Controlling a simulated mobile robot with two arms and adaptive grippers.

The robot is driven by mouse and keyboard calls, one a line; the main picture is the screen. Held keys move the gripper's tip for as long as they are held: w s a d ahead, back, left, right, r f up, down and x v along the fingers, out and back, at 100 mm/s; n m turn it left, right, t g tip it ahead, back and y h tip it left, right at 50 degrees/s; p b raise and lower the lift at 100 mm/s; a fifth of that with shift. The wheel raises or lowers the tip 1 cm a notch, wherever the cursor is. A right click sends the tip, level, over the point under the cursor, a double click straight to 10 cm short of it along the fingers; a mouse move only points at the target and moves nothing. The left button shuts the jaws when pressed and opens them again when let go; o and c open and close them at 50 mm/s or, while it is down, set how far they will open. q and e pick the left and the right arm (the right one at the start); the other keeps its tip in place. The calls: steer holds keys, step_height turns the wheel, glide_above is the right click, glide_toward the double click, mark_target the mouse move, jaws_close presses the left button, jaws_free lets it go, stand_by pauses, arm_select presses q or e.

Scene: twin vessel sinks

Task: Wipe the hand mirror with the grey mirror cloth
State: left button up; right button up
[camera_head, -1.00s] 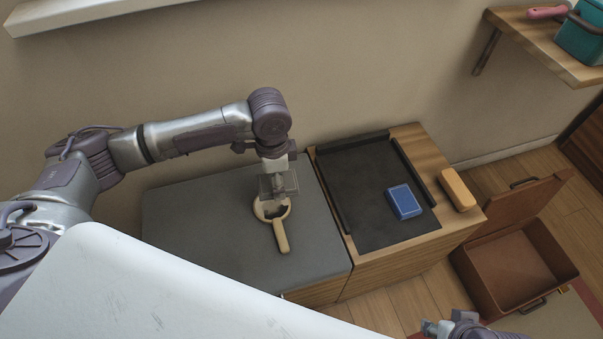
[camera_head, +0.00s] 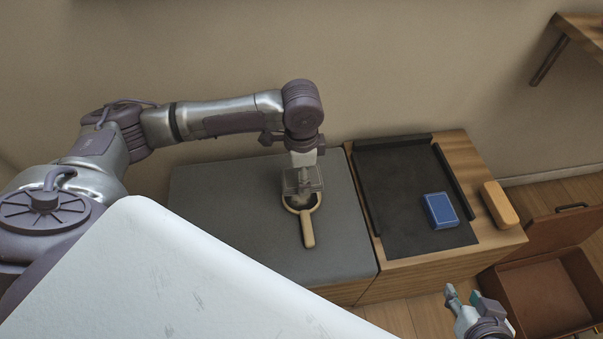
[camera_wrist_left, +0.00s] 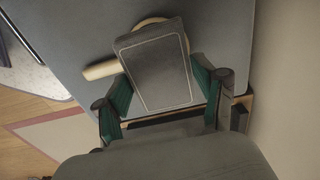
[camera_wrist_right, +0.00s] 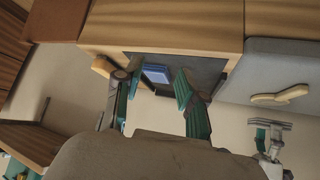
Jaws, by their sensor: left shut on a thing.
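The hand mirror (camera_head: 308,230) lies on the grey top of the left cabinet, its pale handle pointing toward the front. My left gripper (camera_head: 303,188) is directly over its round head. In the left wrist view, that gripper (camera_wrist_left: 165,95) is shut on the grey mirror cloth (camera_wrist_left: 158,72), a flat pad with a pale border line. The cloth covers most of the mirror's head, and the mirror's handle (camera_wrist_left: 101,69) sticks out to the left. Whether the cloth touches the glass I cannot tell. My right gripper (camera_head: 462,297) is open and empty at the lower right; it also shows in its wrist view (camera_wrist_right: 155,95).
A blue pad (camera_head: 440,211) lies on the black tray (camera_head: 400,170) on the wooden cabinet. A tan block (camera_head: 499,205) sits at that cabinet's right edge. An open brown case (camera_head: 545,295) stands on the floor at right. A wooden shelf (camera_head: 585,35) is on the wall.

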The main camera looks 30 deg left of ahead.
arm_select(q)
steer(key=shift+f+b, duration=0.5)
steer(key=shift+b, duration=0.2)
steer(key=shift+f+b, duration=0.5)
steer(key=shift+b, duration=0.3)
arm_select(e)
steer(key=w+a+r+t+y, duration=0.2)
steer(key=w+a+r+t, duration=0.2)
steer(key=w+r+t, duration=0.5)
arm_select(q)
steer(key=shift+f+b, duration=0.45)
steer(key=shift+b, duration=0.2)
steer(key=shift+f+b, duration=0.45)
steer(key=shift+b, duration=0.3)
steer(key=shift+f, duration=0.1)
arm_select(e)
steer(key=s+r+t+y, duration=0.1)
steer(key=s+r+t, duration=0.1)
steer(key=r+t, duration=0.2)
steer(key=s+r+t+y, duration=0.2)
steer(key=s+r+t, duration=0.1)
steer(key=r, duration=0.7)
steer(key=shift+a+n+t, duration=0.25)
steer(key=shift+n+t, duration=0.15)
steer(key=shift+t, duration=0.1)
arm_select(q)
steer(key=shift+f, duration=0.45)
arm_select(e)
steer(key=shift+w+f+g, duration=0.3)
steer(key=shift+g, duration=0.1)
